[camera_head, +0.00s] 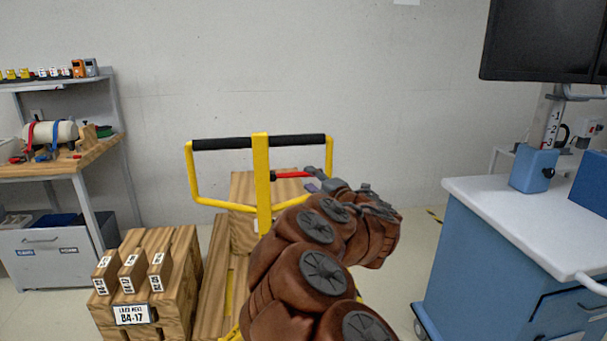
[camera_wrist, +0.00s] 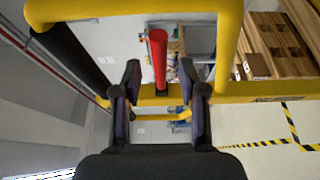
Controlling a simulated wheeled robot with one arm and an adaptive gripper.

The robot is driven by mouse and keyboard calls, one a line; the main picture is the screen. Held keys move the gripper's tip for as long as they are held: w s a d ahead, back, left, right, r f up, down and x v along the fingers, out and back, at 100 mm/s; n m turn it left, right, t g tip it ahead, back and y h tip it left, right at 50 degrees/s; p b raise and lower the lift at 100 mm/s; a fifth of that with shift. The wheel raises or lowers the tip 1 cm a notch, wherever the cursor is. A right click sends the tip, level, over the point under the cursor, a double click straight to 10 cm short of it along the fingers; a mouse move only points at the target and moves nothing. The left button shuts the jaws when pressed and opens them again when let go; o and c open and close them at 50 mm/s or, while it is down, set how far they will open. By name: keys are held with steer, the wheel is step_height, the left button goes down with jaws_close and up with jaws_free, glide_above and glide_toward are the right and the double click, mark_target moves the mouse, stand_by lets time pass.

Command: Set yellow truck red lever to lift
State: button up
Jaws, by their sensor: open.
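The yellow truck's upright handle frame (camera_head: 263,190) stands in the middle of the head view, with a black grip bar across its top. The red lever (camera_head: 292,175) sticks out to the right from the handle's central post. My gripper (camera_head: 312,178) is open at the lever's free end, coming from the right. In the wrist view the red lever (camera_wrist: 158,52) lies in line with the gap between the open fingers (camera_wrist: 160,88), its near end around fingertip level. I cannot tell whether they touch. The yellow frame (camera_wrist: 228,50) surrounds the lever in this view.
Wooden blocks with a label (camera_head: 132,314) stand at the lower left, beside the truck. A workbench (camera_head: 62,166) is at the far left. A blue cart with a white top (camera_head: 515,195) stands at the right. A plain wall is behind.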

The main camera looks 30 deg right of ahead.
mark_target(305, 176)
steer(key=shift+w+p, duration=0.35)
steer(key=shift+w, duration=1.95)
jaws_close()
